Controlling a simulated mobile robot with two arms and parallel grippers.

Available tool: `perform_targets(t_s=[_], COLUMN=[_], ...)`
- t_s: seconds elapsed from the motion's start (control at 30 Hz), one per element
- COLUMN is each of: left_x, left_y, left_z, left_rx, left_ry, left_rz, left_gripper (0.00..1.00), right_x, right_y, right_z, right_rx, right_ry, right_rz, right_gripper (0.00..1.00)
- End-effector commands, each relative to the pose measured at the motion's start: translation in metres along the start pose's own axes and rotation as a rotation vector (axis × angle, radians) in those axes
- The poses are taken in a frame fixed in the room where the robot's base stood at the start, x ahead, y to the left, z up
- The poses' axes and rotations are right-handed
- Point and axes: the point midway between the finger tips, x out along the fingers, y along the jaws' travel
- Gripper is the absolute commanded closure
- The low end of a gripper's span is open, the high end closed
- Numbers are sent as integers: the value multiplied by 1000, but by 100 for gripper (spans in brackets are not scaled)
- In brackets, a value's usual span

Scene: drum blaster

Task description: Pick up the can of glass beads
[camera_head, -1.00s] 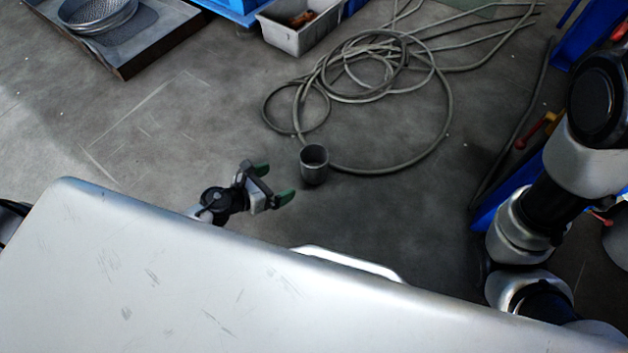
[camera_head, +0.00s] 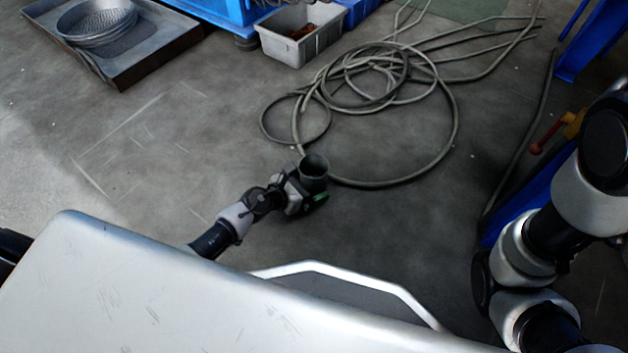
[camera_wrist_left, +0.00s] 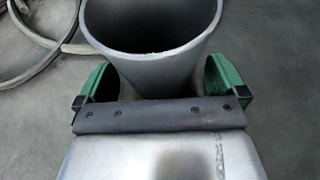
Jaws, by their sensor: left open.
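A small dark grey metal can (camera_head: 314,167) stands upright on the floor beside the coiled hose. In the left wrist view the can (camera_wrist_left: 152,62) is large and close, its mouth facing the camera; its inside looks dark and I see no beads in the visible part. My left gripper (camera_head: 312,190) is at the can, with its green fingers (camera_wrist_left: 160,85) open on either side of it. Slim gaps seem to show between fingers and can. In the head view the gripper partly hides the can's lower part. My right gripper is not in view; only my right arm shows.
A coiled grey hose (camera_head: 452,130) lies right behind and beside the can. A grey bin (camera_head: 297,45) and a blue crate (camera_head: 228,12) stand at the back. A metal tray (camera_head: 130,65) with round sieves (camera_head: 97,25) is at back left. Blue frames are at right.

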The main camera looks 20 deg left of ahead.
Motion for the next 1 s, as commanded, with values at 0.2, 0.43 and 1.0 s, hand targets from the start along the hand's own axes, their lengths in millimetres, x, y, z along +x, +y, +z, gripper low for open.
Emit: perform_targets(t_s=[0.2,0.43,1.0], left_x=[4,4,4], left_y=[0,0,0], left_z=[0,0,1], left_rx=[1,0,0], left_ry=[1,1,0], left_rz=[-1,0,0], left_gripper=[0,24,58], right_x=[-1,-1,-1], right_y=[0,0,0], right_z=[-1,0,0], right_rx=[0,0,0], right_ry=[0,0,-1], right_rz=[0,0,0], right_gripper=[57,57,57])
